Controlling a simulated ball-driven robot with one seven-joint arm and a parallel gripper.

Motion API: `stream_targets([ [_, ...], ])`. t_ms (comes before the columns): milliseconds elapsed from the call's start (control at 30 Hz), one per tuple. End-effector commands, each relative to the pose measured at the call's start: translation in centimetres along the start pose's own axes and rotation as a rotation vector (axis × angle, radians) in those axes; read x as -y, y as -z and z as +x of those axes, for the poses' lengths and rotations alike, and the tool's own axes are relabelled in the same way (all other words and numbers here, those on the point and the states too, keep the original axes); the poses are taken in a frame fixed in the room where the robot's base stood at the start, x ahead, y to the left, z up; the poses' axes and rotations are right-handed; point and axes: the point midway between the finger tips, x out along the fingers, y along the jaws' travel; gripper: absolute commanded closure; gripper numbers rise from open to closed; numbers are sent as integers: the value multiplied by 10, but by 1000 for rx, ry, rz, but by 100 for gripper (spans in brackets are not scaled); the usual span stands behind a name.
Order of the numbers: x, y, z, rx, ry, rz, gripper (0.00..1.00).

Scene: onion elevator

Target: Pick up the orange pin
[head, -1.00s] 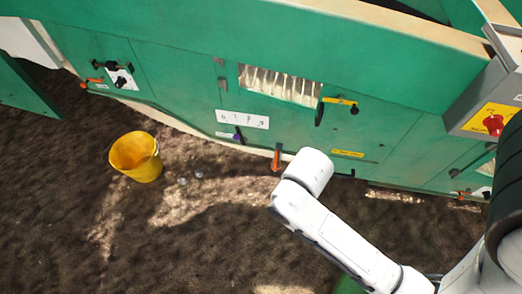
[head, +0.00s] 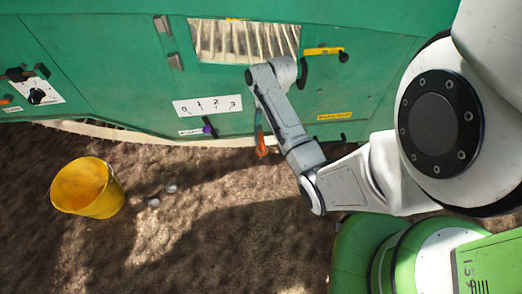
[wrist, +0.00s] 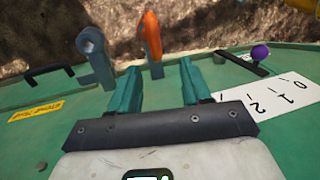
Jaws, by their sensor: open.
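The orange pin (head: 261,143) hangs at the lower edge of the green machine panel in the head view, partly beside my forearm. In the wrist view the orange pin (wrist: 152,36) stands beyond the fingertips, roughly in line with the gap between them. My gripper (wrist: 158,70) is open with two green fingers, and nothing is between them. The pin looks apart from both fingers.
A grey bracket (wrist: 96,55) stands left of the pin. A purple knob (head: 207,127) sits by a numbered scale (head: 207,105); the knob also shows in the wrist view (wrist: 260,52). A yellow handle (head: 322,51) is above right. A yellow bucket (head: 88,188) stands on open soil.

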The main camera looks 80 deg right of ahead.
Motion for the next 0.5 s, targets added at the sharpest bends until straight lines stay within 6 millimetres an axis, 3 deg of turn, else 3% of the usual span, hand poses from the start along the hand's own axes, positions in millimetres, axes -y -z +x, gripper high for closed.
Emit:
stream_targets([
  [133, -12, 7, 13, -1, -1, 30, 52],
  [333, -12, 6, 43, -1, 0, 29, 52],
  [500, -10, 6, 57, -2, 0, 28, 52],
])
